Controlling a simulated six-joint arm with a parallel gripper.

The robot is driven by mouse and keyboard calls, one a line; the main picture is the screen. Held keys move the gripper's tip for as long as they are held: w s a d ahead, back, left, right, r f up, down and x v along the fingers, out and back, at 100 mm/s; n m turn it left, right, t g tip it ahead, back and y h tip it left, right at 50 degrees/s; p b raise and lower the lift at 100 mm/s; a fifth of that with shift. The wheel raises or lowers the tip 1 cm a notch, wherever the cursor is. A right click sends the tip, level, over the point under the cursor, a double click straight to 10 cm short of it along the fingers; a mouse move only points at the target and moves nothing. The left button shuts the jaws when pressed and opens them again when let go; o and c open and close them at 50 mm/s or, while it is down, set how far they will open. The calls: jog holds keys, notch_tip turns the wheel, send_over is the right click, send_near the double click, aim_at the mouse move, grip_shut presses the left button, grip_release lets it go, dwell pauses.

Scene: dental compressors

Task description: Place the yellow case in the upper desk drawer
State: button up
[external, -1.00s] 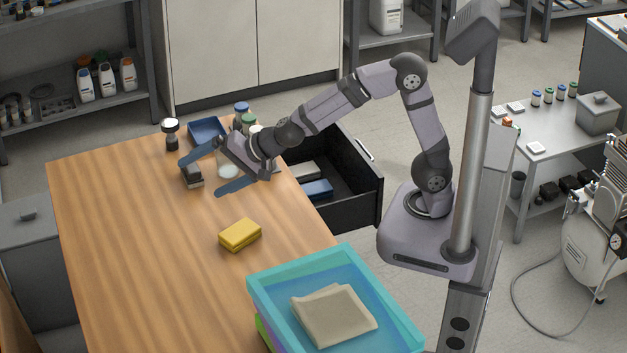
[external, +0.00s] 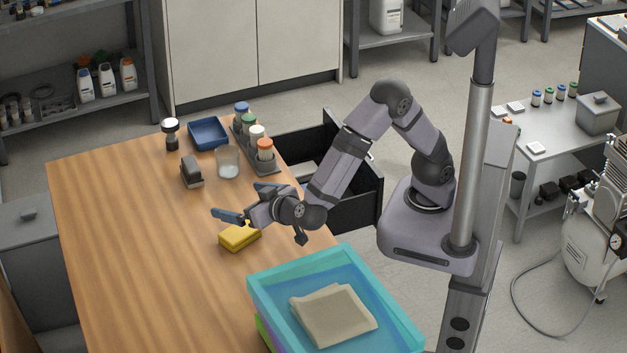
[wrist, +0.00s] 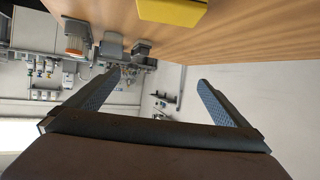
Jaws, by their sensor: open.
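The yellow case (external: 240,236) lies flat on the wooden desk. In the wrist view the yellow case (wrist: 172,11) shows at the top edge, partly cut off. My gripper (external: 246,200) is open and empty, just above and behind the case, and its near finger overlaps the case's far side in the picture. In the wrist view my gripper (wrist: 160,85) has its fingers spread wide with nothing between them. The upper desk drawer (external: 352,211) is pulled open at the desk's right side; my arm hides much of its inside.
A teal bin (external: 395,322) with folded beige cloth (external: 333,314) stands at the front right. A bottle rack (external: 262,165), a glass (external: 228,161), a stapler-like dark object (external: 192,171) and a blue tray (external: 208,134) stand at the back. The desk's left side is clear.

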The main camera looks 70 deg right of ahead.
aim_at(236, 231)
jog(key=shift+f, duration=3.55)
notch_tip(236, 231, down, 3)
jog(key=shift+f, duration=0.1)
jog(key=shift+x, duration=1)
jog(key=shift+w+d, duration=0.2)
jog(key=shift+w, duration=0.25)
jog(key=c, duration=1.3)
jog(key=shift+o, duration=0.2)
